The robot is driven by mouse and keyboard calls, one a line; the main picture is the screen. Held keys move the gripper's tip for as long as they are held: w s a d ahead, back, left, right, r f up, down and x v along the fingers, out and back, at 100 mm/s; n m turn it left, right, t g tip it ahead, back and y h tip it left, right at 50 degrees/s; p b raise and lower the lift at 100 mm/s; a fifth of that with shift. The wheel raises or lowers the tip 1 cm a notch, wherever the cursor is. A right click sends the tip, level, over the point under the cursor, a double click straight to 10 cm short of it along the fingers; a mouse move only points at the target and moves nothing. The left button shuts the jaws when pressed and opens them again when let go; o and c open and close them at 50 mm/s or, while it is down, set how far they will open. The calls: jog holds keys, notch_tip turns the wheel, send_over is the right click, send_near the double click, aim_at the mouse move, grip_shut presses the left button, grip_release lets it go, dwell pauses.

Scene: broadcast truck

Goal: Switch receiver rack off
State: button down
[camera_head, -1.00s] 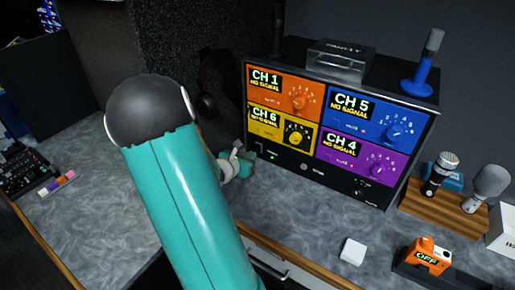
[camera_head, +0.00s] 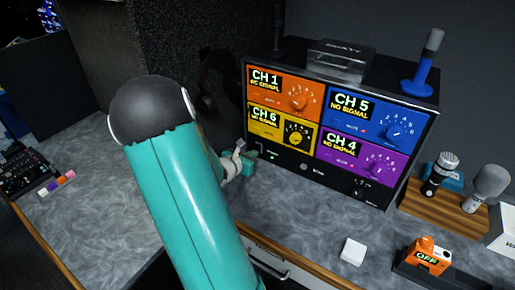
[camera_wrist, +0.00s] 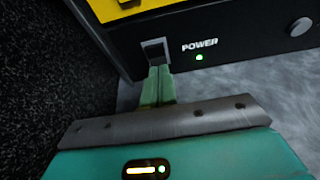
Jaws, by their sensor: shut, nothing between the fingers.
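The receiver rack (camera_head: 303,171) is a black box with orange, blue, yellow and purple panels, standing on the grey counter. In the wrist view, its lower black face carries a small grey rocker switch (camera_wrist: 154,50) beside the word POWER, with a lit green light (camera_wrist: 199,57) below the word. My gripper (camera_wrist: 159,70) is shut and empty, its green fingertips right at the lower edge of the switch. I cannot tell if they touch it. In the head view, my gripper (camera_head: 246,160) is at the rack's lower left corner, partly hidden by my arm.
A white block (camera_head: 352,251) and an orange bodypack marked OFF (camera_head: 429,257) lie on the counter (camera_head: 290,205) in front. Microphones (camera_head: 441,172) stand in a wooden holder at right. A dark speckled wall (camera_wrist: 32,80) is close on the left of my gripper.

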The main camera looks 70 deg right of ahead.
jog(key=shift+d+f, duration=0.1)
jog(key=shift+d, duration=0.35)
dwell(0.3)
jog(key=shift+v, duration=3.55)
jog(key=w+a+r+m+t+y, duration=0.1)
jog(key=a+r+m+y, duration=0.3)
jog(key=a, duration=1.1)
jog(key=w+a+r+m+t+y, duration=0.1)
jog(key=a+r+m+t+y, duration=0.3)
jog(key=a, duration=1)
jog(key=w+a+r+m+t+y, duration=0.1)
jog(key=a+r+m+y, duration=0.4)
jog(key=a, duration=1)
notch_tip(320, 180, up, 3)
jog(key=m+t, duration=0.1)
jog(key=m, duration=0.2)
jog(key=shift+a+r+t+y, duration=0.25)
jog(key=shift+a+t+y, duration=0.1)
jog(key=shift+t+y, duration=0.05)
